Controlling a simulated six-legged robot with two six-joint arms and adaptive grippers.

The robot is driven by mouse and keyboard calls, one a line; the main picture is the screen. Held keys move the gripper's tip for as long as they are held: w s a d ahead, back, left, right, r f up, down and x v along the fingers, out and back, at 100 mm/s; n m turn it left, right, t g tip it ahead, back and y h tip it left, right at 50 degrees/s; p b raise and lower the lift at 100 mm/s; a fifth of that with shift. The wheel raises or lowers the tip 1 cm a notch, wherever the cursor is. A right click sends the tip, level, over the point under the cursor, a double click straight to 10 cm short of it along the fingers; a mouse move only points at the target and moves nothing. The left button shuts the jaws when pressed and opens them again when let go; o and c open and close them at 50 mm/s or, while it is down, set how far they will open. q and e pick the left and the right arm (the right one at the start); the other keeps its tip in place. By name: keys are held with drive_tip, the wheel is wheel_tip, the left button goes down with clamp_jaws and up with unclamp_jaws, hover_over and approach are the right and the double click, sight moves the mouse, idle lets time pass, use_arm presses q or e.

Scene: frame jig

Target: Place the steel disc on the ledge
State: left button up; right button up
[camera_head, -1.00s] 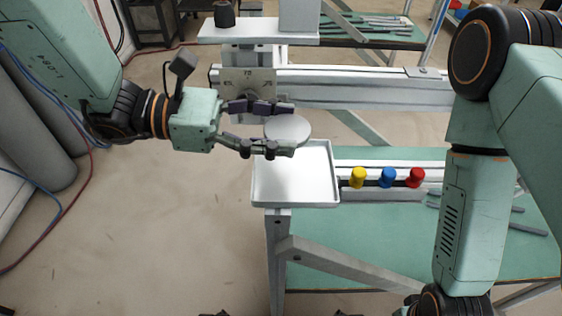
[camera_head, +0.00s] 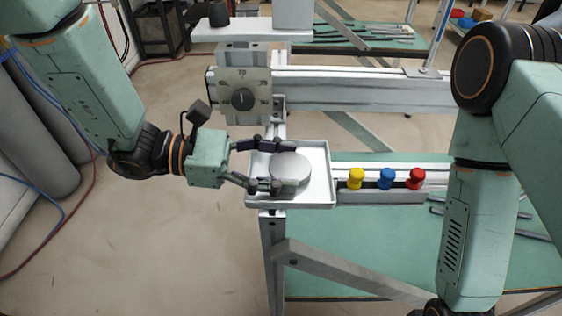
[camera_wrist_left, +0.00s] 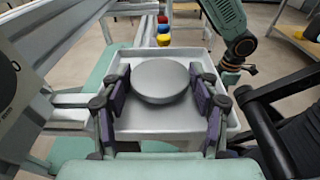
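The steel disc (camera_head: 291,167) is a flat grey round plate, over the white tray (camera_head: 323,187) at the corner of the frame. In the left wrist view the disc (camera_wrist_left: 160,82) lies flat between two purple-padded fingers. I cannot tell whether the disc touches the tray floor. A white shelf (camera_head: 225,33) stands above and behind; which surface is the ledge is unclear. My right arm shows at the right, but its gripper is out of view.
Yellow (camera_head: 356,178), blue (camera_head: 387,178) and red (camera_head: 416,178) knobs stand on a rail right of the tray. A dial plate (camera_head: 241,98) stands behind the tray. A grey beam (camera_head: 350,90) runs across the back. Open floor lies left of the frame.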

use_arm(q)
drive_tip(key=shift+o, duration=1.4)
drive_tip(key=shift+s+a, duration=0.1)
drive_tip(key=shift+a, duration=0.05)
drive_tip(key=shift+o, duration=0.6)
drive_tip(key=shift+d, duration=0.25)
drive_tip(key=shift+a, duration=0.15)
drive_tip(key=shift+a+r, duration=0.1)
drive_tip(key=shift+r, duration=0.05)
drive_tip(key=shift+a+r, duration=0.15)
drive_tip(key=shift+a, duration=0.4)
drive_tip(key=a+r+p, duration=0.1)
drive_tip(key=a+p, duration=0.1)
drive_tip(key=a, duration=0.8)
drive_tip(key=shift+a+r, duration=0.2)
